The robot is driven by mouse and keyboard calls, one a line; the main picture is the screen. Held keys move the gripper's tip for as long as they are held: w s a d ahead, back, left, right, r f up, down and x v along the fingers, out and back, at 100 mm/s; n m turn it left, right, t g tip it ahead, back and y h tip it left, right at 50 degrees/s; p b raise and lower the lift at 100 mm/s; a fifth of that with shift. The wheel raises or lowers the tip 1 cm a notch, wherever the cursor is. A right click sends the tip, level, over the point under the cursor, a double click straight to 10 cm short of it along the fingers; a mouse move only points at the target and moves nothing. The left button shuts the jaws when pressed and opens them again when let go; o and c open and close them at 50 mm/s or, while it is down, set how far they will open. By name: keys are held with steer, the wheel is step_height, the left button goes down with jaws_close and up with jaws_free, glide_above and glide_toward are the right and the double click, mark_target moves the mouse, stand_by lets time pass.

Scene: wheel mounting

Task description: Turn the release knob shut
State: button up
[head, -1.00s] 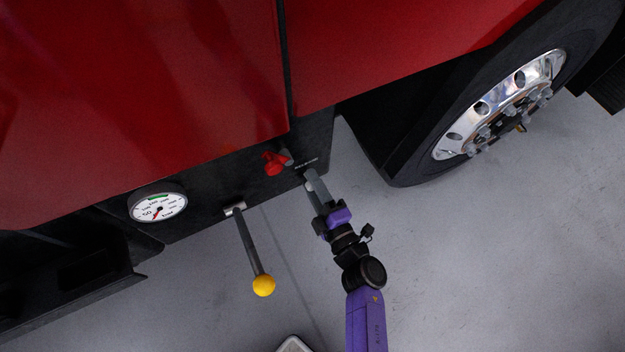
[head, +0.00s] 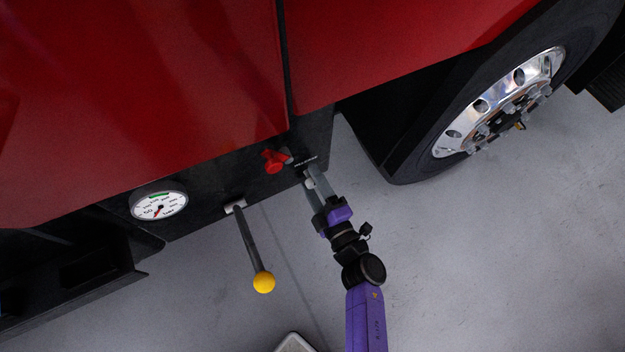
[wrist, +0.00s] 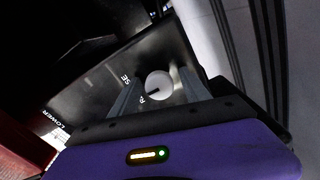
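The release knob (wrist: 158,85) is a round pale knob with a dark mark on its face. In the wrist view it sits on the black panel beside partly covered lettering ending in "SE". My gripper (wrist: 160,95) is open, with one grey finger on each side of the knob. A thin gap seems to show beside the knob; contact cannot be told for sure. In the head view my gripper (head: 317,186) is at the panel's lower right edge, just under the small white label, and its fingers largely hide the knob.
A red handle (head: 275,162) is on the panel just left of my gripper. A lever with a yellow ball (head: 264,282) sticks out below, and a round gauge (head: 159,205) is further left. A truck wheel (head: 500,105) stands at the right. The floor below is mostly clear.

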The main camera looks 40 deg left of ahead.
steer(key=shift+d, duration=0.1)
steer(key=p+v, duration=0.1)
steer(key=v, duration=0.6)
steer(key=shift+d, duration=0.35)
steer(key=shift+s, duration=0.1)
steer(key=w+d+r+m+t+h, duration=0.2)
steer(key=d+r+m+t+h, duration=0.3)
steer(key=d+r+m+t, duration=0.55)
steer(key=s+d+r+m+g+h, duration=0.1)
steer(key=s+d+r+m+h, duration=0.2)
steer(key=s+d+m, duration=0.3)
steer(key=s+d+r+m+h, duration=0.4)
steer(key=s+d, duration=0.4)
steer(key=d, duration=0.2)
steer(key=s+d+r+m+g+h, duration=0.1)
steer(key=s+d+r+m+h, duration=0.2)
steer(key=s+d+m, duration=0.4)
steer(key=shift+s+d+r+m+g+h, duration=0.2)
steer(key=shift+s+d+m+g+h, duration=0.2)
steer(key=shift+d+h, duration=0.55)
